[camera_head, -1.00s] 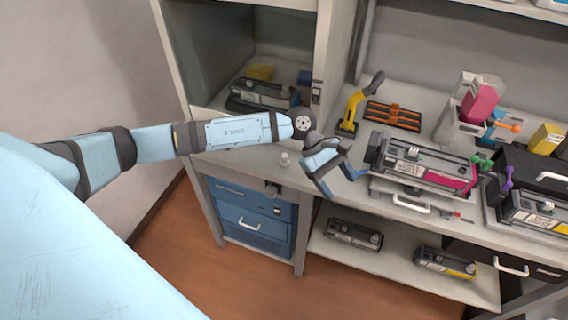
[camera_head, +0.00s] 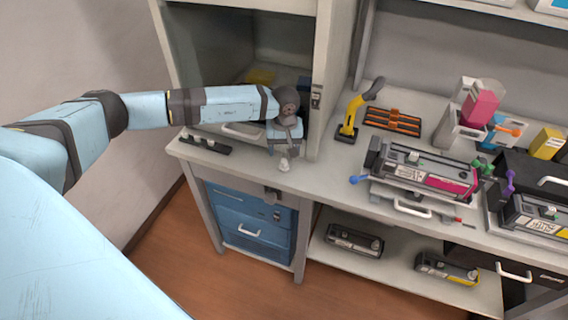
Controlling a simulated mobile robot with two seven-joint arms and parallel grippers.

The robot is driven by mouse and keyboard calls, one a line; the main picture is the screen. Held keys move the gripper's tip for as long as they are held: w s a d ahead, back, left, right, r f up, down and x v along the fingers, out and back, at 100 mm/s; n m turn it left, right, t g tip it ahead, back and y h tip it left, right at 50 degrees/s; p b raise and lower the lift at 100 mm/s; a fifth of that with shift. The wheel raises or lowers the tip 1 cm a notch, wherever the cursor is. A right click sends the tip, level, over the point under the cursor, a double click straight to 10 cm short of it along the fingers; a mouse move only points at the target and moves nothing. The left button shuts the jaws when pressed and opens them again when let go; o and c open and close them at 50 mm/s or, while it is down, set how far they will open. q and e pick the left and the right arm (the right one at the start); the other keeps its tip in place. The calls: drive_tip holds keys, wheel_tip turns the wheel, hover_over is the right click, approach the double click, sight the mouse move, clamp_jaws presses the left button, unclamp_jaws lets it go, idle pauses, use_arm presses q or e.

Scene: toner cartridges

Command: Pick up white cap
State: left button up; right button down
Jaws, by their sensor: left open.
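The small white cap (camera_head: 284,165) stands on the grey counter (camera_head: 325,182) near its front edge. My left gripper (camera_head: 285,150) is right behind and above the cap, pointing down towards it. Its jaws are open, but the fingers are seen nearly edge-on and are small. I cannot tell whether they touch the cap or surround it. My right gripper is out of view.
A dark strip with small white parts (camera_head: 205,144) lies left on the counter. A magenta-marked toner cartridge (camera_head: 425,172) sits on a stand to the right. A yellow-handled tool (camera_head: 351,116) and an orange rack (camera_head: 393,121) stand behind. The cabinet post (camera_head: 322,95) rises close to my gripper.

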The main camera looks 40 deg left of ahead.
sight(284, 160)
use_arm(q)
drive_tip(key=f, duration=0.2)
drive_tip(key=f+p, duration=0.1)
drive_tip(key=f, duration=0.2)
drive_tip(key=shift+s+d+f, duration=0.15)
drive_tip(key=shift+s+f, duration=0.1)
drive_tip(key=shift+f, duration=0.05)
drive_tip(key=c, duration=1)
